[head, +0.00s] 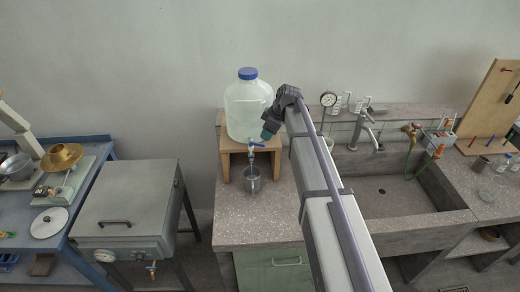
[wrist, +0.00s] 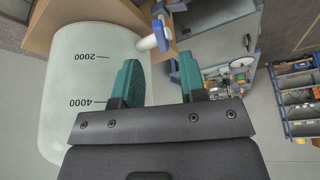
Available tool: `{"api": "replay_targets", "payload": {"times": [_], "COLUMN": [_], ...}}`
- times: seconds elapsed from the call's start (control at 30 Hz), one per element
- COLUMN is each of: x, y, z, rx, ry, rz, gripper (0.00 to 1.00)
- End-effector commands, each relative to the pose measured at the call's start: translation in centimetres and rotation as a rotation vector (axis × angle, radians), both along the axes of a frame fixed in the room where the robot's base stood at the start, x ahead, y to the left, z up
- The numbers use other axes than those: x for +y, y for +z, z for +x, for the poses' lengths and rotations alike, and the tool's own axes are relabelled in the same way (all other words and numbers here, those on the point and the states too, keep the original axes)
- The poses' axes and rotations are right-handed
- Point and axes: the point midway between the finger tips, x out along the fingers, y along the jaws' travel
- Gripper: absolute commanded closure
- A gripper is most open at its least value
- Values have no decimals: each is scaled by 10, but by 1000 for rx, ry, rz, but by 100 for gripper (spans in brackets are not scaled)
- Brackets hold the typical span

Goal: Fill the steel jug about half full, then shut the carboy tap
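The clear carboy (head: 247,108) with a blue cap stands on a wooden stand (head: 226,150). In the wrist view the carboy (wrist: 85,75) shows marks 2000 and 4000. The steel jug (head: 252,180) stands upright below the tap. I cannot make out its fill or whether water runs. My gripper (wrist: 160,78) has green fingers spread apart with nothing between them. In the head view it is up beside the carboy, right of and above the tap.
A sink (head: 395,190) with a faucet (head: 364,125) is right of my arm. A grey metal cabinet (head: 125,205) stands left of the bench, beyond a gap. A blue table (head: 85,165) with a brass pan is at far left. The bench front near the jug is clear.

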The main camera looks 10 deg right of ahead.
Motion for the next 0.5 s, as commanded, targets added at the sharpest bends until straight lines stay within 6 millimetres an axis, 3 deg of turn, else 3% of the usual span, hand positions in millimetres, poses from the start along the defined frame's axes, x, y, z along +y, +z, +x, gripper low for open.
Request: {"api": "replay_targets", "payload": {"times": [0.03, 0.2, 0.5], "x": [4, 15, 19], "y": [-26, -53, -53], "z": [3, 10, 11], "rx": [-1, -1, -1], "ry": [2, 1, 0], "rz": [0, -1, 0], "gripper": [62, 62, 62]}}
